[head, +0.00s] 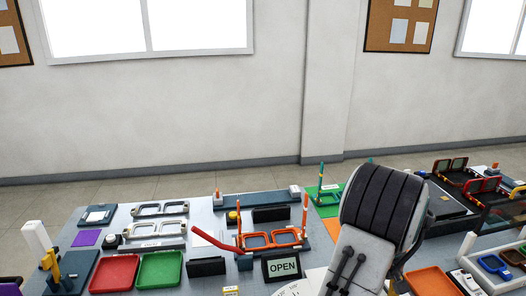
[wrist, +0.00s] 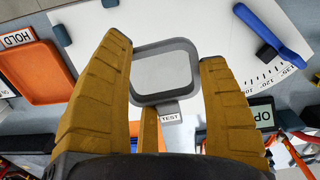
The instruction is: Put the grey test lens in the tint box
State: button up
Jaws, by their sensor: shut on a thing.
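In the wrist view my gripper (wrist: 165,52) is shut on the grey test lens (wrist: 163,72). The lens is a rounded square with a thick grey rim, and a tab below it reads "TEST". Its sides lie between my ochre fingers, above a white board (wrist: 91,20) with a printed degree scale. In the head view my arm hides the gripper and the lens. No container is labelled as the tint box. A pale-walled holder at the lower right with a blue frame-like piece (head: 494,265) may be it, but I cannot tell.
Red (head: 115,273) and green (head: 160,269) trays lie at the left of the table. An orange tray (head: 434,281) is right of my arm; a blue bar (wrist: 268,33) stands on the board. An "OPEN" sign (head: 283,267) and upright orange frame posts (head: 305,212) stand near my arm.

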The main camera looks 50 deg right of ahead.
jog(key=w+a+f+n, duration=0.1)
jog(key=w+a+n, duration=0.15)
jog(key=w, duration=1.25)
jog(key=shift+n, duration=0.95)
jog(key=w+a+f, duration=0.1)
jog(key=w+a, duration=0.5)
jog(key=w+a+f+p, duration=0.1)
jog(key=w+a, duration=0.6)
jog(key=w+a+f+p, duration=0.1)
jog(key=w+a, duration=0.6)
jog(key=shift+a, duration=0.15)
jog(key=shift+n, duration=0.7)
jog(key=w+a, duration=0.1)
jog(key=a, duration=0.4)
jog(key=w+a+f, duration=0.1)
jog(key=a, duration=0.4)
jog(key=w+a+p, duration=0.1)
jog(key=w+a, duration=0.1)
jog(key=a, duration=0.3)
jog(key=shift+w+a+f, duration=0.1)
jog(key=shift+a+f, duration=0.2)
jog(key=shift+a, duration=0.1)
jog(key=shift+d, duration=0.1)
